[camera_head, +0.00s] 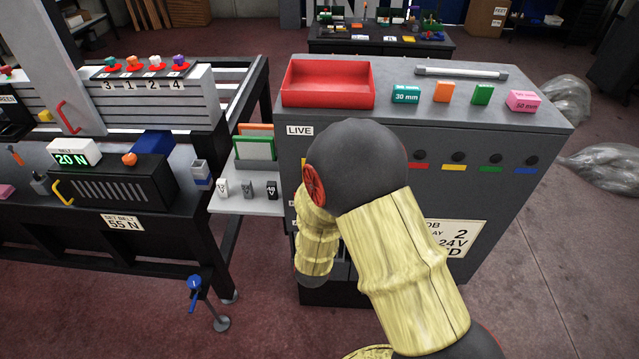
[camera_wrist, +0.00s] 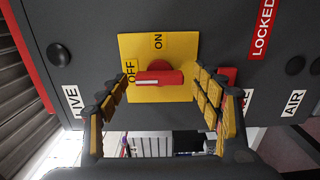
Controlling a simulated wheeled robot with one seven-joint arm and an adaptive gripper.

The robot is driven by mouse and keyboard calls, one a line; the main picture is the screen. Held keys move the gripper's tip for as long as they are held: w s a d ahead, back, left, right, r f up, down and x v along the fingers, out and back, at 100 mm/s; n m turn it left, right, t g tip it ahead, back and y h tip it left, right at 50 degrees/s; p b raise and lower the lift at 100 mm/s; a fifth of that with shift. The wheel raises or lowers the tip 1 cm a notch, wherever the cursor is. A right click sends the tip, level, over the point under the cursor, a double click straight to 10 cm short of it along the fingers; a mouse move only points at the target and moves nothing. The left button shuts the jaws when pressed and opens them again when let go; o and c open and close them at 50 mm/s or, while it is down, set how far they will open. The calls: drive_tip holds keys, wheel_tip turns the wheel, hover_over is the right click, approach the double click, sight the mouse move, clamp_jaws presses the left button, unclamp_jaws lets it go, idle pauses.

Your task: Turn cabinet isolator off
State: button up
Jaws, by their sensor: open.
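The cabinet isolator (camera_wrist: 187,55) shows in the wrist view as a yellow plate with a red handle (camera_wrist: 170,78) on the dark cabinet face. The handle lies across the picture, its white-marked end towards the OFF label at the left. The ON label is above it. My gripper (camera_wrist: 163,84) is open, with one padded finger to each side of the handle. I see a gap at both sides and cannot tell how deep the fingertips reach. In the head view the grey cabinet (camera_head: 545,110) shows, but my arm hides the isolator and my gripper.
On the cabinet top are a red tray (camera_head: 327,104), several coloured blocks and a clear tube (camera_head: 462,72). A small shelf (camera_head: 225,203) with small blocks and upright cards adjoins the cabinet's left side. A belt bench (camera_head: 60,235) stands further left. Dark knobs (camera_wrist: 295,64) sit near the isolator.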

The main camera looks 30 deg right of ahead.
drive_tip(key=v, duration=1.1)
drive_tip(key=shift+s+a, duration=0.1)
drive_tip(key=shift+a, duration=0.05)
